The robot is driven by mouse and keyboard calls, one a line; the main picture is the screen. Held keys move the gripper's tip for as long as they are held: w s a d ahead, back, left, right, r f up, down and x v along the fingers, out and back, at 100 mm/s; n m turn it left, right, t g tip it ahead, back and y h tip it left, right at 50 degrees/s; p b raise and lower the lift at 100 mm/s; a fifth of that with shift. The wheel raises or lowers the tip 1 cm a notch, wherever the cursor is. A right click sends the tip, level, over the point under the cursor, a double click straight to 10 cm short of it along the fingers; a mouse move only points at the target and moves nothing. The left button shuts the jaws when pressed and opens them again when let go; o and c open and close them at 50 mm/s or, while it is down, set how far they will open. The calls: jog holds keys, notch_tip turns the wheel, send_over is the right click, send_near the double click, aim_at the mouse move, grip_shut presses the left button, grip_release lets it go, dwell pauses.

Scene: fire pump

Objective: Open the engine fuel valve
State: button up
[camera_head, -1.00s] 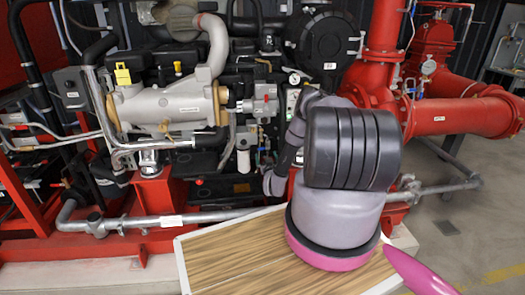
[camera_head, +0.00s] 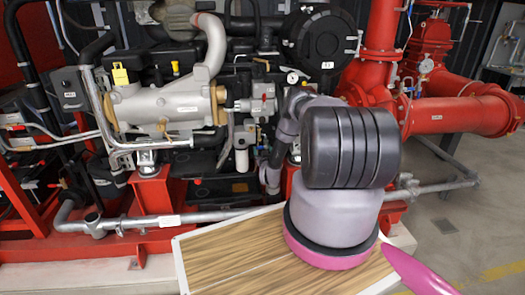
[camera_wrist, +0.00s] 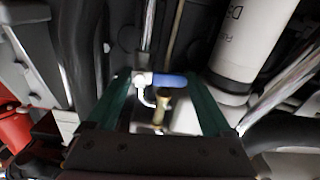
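A small valve with a blue handle (camera_wrist: 171,80) shows in the wrist view, with a white fitting at its left end and a brass fitting (camera_wrist: 159,108) below. The handle lies roughly crosswise in the picture. My gripper (camera_wrist: 157,80) is open, with its two green fingers on either side of the valve. The blue handle is near the fingertips, and its right end is close to the right finger. I cannot tell whether they touch. In the head view my arm hides the gripper, and I cannot make out the valve clearly there.
A white cylindrical filter (camera_wrist: 250,35) stands close to the right finger in the wrist view. Dark hoses and metal pipes crowd around. In the head view the engine (camera_head: 165,105) fills the left and middle, and large red pipes (camera_head: 455,115) stand at the right.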

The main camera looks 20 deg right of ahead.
jog(key=shift+f+n, duration=0.15)
jog(key=shift+n, duration=0.65)
jog(key=o, duration=1.1)
jog(key=shift+o, duration=0.2)
jog(key=v, duration=1)
jog(key=shift+s, duration=0.4)
jog(key=shift+a, duration=0.1)
